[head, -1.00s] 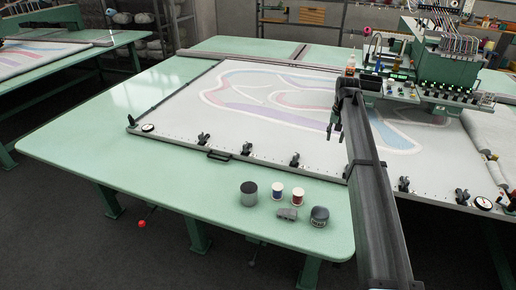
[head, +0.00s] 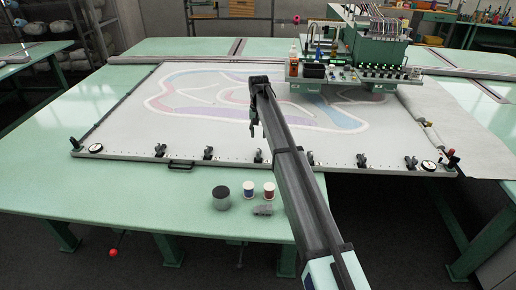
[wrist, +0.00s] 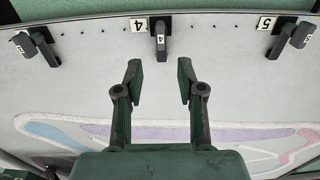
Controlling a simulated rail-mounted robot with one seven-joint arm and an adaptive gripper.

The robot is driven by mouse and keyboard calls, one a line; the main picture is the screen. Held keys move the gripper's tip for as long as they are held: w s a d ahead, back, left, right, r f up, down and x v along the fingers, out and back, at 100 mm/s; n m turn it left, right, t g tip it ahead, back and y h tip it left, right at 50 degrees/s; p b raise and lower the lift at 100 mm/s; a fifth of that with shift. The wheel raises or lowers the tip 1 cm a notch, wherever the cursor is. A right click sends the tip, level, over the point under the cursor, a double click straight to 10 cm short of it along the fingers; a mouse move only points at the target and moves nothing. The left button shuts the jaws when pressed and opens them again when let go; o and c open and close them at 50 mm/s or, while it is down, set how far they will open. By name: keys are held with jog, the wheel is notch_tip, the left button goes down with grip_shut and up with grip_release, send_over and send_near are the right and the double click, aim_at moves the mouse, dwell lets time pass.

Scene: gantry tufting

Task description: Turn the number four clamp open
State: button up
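The number four clamp (wrist: 160,40) is dark, with a numbered handle and a "4" tag on the white strip to its left in the wrist view. Its handle points straight down the picture, toward my gripper. In the head view I take it to be the clamp (head: 258,156) just beyond the gripper's tip, on the frame's near edge; its number is unreadable there. My gripper (wrist: 159,80) is open and empty, its two fingers apart. The clamp lies above and between them in the wrist view, not between the fingertips. In the head view my gripper (head: 254,124) hangs over the fabric.
Neighbouring clamps sit left (wrist: 40,45) and right (wrist: 290,38), the right one tagged "5"; both handles are angled. A dark canister (head: 221,198), two spools (head: 258,190) and a grey block (head: 263,210) stand on the green table. The tufting machine (head: 360,55) stands behind.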

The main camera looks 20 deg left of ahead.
aim_at(258, 151)
notch_tip(258, 151, down, 10)
jog(key=p, duration=0.2)
jog(key=shift+r+p, duration=0.1)
jog(key=shift+p, duration=0.2)
grip_shut()
